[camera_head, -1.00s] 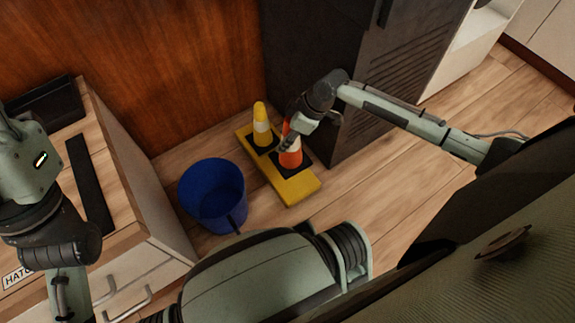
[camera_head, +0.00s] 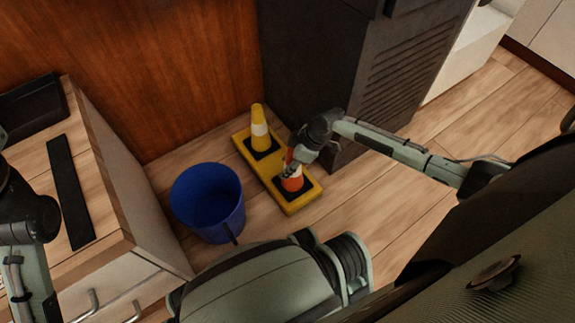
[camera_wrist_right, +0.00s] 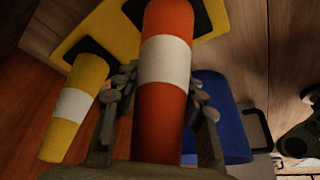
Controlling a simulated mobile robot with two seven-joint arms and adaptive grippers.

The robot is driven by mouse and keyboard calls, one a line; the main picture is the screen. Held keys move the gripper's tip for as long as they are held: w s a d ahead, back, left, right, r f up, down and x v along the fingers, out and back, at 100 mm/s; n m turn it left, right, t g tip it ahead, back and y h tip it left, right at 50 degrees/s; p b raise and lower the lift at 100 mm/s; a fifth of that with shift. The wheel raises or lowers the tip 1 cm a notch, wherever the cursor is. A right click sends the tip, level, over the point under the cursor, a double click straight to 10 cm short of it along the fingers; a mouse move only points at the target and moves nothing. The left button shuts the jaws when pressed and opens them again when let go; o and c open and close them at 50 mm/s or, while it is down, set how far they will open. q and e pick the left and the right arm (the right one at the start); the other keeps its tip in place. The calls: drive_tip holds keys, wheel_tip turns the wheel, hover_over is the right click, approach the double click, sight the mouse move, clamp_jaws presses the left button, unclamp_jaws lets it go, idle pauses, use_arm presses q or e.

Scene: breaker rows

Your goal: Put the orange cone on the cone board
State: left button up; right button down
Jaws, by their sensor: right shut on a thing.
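The orange cone (camera_head: 292,183) with a white band is upright over the near end of the yellow cone board (camera_head: 291,209). A dark square shows at its foot; I cannot tell whether the cone rests fully on the board. My right gripper (camera_head: 297,161) is shut on the cone's upper part. In the right wrist view, the orange cone (camera_wrist_right: 163,105) runs between the two fingers of the right gripper (camera_wrist_right: 163,100), with its wide end toward the cone board (camera_wrist_right: 92,27). My left gripper is out of view.
A yellow cone (camera_head: 260,130) stands on the board's far end. A blue bucket (camera_head: 208,203) is left of the board. A dark louvred cabinet (camera_head: 318,70) stands close behind on the right, and a wooden-topped counter (camera_head: 100,170) is at left. Floor right of the board is clear.

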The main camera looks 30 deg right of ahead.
drive_tip(key=c, duration=0.9)
unclamp_jaws()
